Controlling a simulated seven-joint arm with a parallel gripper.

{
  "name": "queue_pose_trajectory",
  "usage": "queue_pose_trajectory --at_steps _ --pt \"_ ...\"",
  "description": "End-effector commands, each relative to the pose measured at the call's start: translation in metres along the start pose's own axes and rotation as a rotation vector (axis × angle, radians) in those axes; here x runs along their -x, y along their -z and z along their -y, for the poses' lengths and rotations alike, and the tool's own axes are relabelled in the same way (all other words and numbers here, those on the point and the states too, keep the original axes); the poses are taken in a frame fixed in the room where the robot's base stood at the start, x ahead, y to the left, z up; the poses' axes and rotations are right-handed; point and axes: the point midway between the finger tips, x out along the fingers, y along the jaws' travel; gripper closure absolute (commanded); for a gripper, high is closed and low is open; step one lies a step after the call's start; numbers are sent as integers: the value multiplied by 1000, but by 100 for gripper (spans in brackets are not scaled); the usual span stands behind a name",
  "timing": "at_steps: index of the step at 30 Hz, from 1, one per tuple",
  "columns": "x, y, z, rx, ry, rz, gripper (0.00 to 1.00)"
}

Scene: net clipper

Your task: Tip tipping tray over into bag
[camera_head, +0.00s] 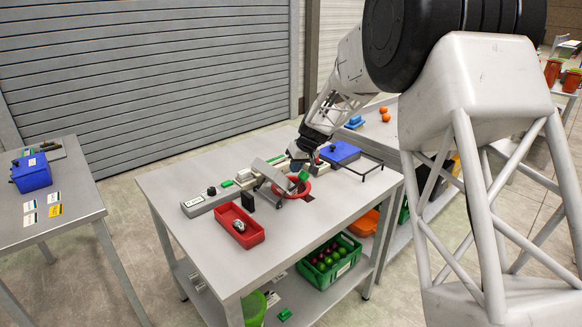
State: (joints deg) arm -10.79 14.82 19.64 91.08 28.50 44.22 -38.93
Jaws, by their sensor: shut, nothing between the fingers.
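The tipping tray (270,172) is a grey slanted piece on the table, tilted toward a red ring (290,194). The ring appears to be the bag's mouth; the bag itself cannot be made out. A small green object (303,176) shows at the ring, beside the tray's lower end. My gripper (302,160) is shut and empty, just behind and to the right of the tray. Its fingertips are small and partly hidden, so I cannot tell whether they touch the tray.
A red bin (239,225) with a shiny object and a black block (247,199) stand left of the tray. A blue box (340,152) and a dark wire frame (364,168) are on the right. A green crate (328,268) sits on the lower shelf.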

Motion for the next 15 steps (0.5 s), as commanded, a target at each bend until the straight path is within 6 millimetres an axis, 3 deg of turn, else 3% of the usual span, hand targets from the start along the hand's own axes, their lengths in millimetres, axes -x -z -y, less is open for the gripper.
queue_pose_trajectory --at_steps 8,15 --pt "-6 2 -22 -51 120 25 100" --pt "-12 2 -33 -50 120 27 100"
